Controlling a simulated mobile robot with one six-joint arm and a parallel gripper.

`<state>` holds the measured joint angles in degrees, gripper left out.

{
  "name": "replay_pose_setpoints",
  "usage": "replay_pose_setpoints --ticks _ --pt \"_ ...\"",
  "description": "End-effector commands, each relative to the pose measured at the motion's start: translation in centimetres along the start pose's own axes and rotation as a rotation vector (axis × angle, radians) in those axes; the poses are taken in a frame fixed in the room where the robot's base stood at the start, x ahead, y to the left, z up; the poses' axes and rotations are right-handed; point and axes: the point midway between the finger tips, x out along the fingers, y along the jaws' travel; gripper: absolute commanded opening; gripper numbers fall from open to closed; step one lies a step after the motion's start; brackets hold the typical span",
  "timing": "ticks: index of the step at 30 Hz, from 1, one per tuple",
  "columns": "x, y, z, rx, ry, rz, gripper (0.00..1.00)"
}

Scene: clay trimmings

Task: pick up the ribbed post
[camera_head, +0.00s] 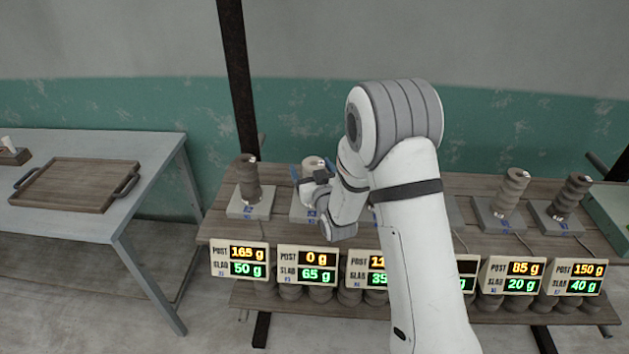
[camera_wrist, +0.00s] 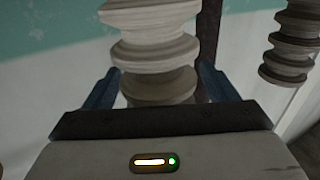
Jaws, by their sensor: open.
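A pale ribbed post (camera_head: 313,164) stands upright on the second slab (camera_head: 300,207) from the left, partly hidden by my gripper. My gripper (camera_head: 311,176) is at this post, its blue fingers open. In the wrist view, a ribbed post (camera_wrist: 155,50) rises between the two spread fingers of my gripper (camera_wrist: 158,82), with a gap showing at the right finger. Its lower part is hidden behind the gripper body. Contact with the fingers cannot be told.
A darker ribbed post (camera_head: 247,178) stands close on the left, and two more posts (camera_head: 511,190) (camera_head: 572,194) stand at the right. Another post (camera_wrist: 292,45) shows right in the wrist view. Weight displays (camera_head: 306,266) line the front edge. A side table (camera_head: 60,225) holds a wooden tray (camera_head: 75,164).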

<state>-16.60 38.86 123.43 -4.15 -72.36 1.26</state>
Motion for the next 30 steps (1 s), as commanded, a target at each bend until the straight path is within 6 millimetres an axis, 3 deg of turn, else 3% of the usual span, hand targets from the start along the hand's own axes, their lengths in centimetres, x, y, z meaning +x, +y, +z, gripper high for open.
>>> replay_pose_setpoints --ticks 4,27,30 --pt "-0.02 -0.02 0.05 0.0 0.0 0.0 0.79" --pt "-0.04 -0.09 0.04 0.0 -0.001 -0.001 0.16" --pt "0.0 -0.09 -0.11 0.0 0.003 -0.001 0.12"
